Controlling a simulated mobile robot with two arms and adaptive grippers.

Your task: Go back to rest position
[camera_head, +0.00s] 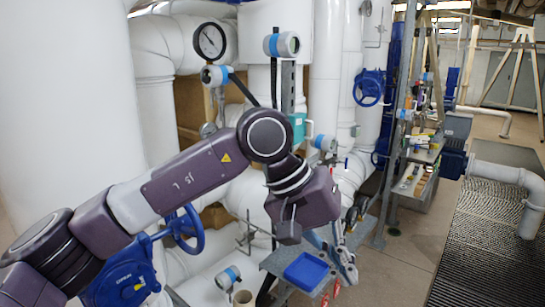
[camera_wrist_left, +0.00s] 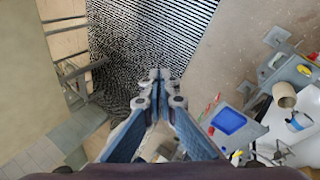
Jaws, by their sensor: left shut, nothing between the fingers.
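My left arm comes in from the left in the head view, bent at a dark purple elbow. My left gripper (camera_head: 345,262) hangs at the end of it, pointing down, just right of a grey shelf with a blue tray. In the left wrist view the gripper (camera_wrist_left: 157,88) shows its two blue-grey fingers meeting at the tips, with nothing between them. It appears free of the things around it. My right gripper is in neither view.
The blue tray (camera_head: 306,271) sits on a grey shelf close beside the gripper. A blue handwheel (camera_head: 185,229) is behind my arm; a pressure gauge (camera_head: 210,40) is above it. White pipes fill the left. Open floor and a dark grating (camera_head: 485,245) lie to the right.

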